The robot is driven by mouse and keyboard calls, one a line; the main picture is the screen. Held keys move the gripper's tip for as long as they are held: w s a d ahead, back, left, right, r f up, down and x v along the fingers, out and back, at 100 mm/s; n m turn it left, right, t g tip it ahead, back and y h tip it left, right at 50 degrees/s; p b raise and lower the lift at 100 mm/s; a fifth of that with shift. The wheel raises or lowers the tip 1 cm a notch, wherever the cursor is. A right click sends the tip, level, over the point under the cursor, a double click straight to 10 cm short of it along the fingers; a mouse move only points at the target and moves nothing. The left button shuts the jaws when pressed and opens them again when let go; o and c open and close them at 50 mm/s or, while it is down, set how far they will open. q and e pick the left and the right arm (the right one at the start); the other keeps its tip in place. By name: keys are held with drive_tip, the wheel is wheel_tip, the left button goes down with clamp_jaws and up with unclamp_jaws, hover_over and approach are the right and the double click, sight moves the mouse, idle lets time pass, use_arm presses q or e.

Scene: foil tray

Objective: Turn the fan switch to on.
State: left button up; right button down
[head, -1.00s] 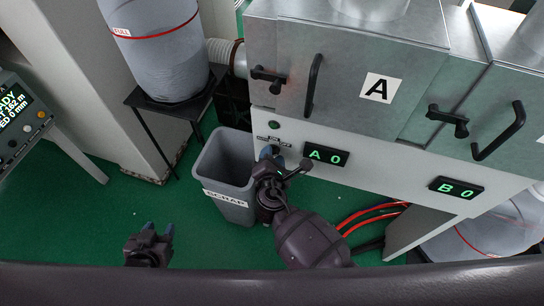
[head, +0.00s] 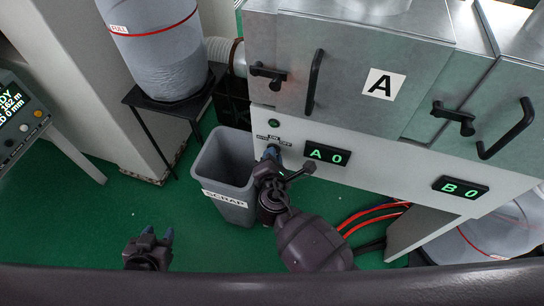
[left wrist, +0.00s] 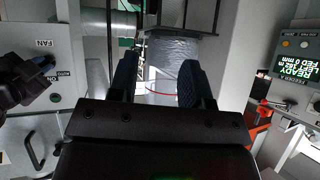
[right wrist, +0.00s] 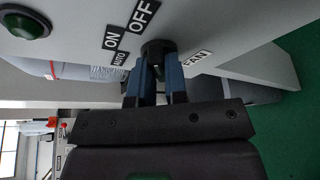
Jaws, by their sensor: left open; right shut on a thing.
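The fan switch (right wrist: 156,46) is a dark round knob on the pale cabinet front, with ON, OFF, AUTO and FAN labels around it in the right wrist view. My right gripper (head: 271,152) is shut on this knob, its blue fingertips (right wrist: 158,62) on either side of it. The fingers cover much of the knob, so I cannot tell which label it points to. My left gripper (head: 158,234) is open and empty over the green floor, well apart from the cabinet.
A green button (head: 274,123) sits above the switch, and display A (head: 327,154) to its right. A grey SCRAP bin (head: 226,165) stands left of my right gripper. Door handles (head: 314,82) stick out above. Red hoses (head: 375,214) lie at lower right.

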use_arm(q)
wheel_tip(320, 180, down, 11)
drive_tip(key=g+b, duration=0.1)
drive_tip(key=b, duration=1.1)
drive_tip(key=shift+d, duration=0.15)
use_arm(e)
drive_tip(key=m+t, duration=0.1)
drive_tip(key=m, duration=0.3)
drive_tip(key=f+m+t+y, duration=0.1)
drive_tip(key=m, duration=0.1)
drive_tip(key=shift+s+d+t, duration=0.1)
drive_tip(key=shift+t, duration=0.2)
use_arm(q)
drive_tip(key=shift+r, duration=0.1)
use_arm(e)
drive_tip(key=shift+r+m+y, duration=0.2)
drive_tip(key=shift+m+y, duration=0.1)
use_arm(q)
drive_tip(key=shift+d, duration=0.15)
use_arm(e)
drive_tip(key=c, duration=1.1)
unclamp_jaws()
drive_tip(key=shift+c, duration=0.2)
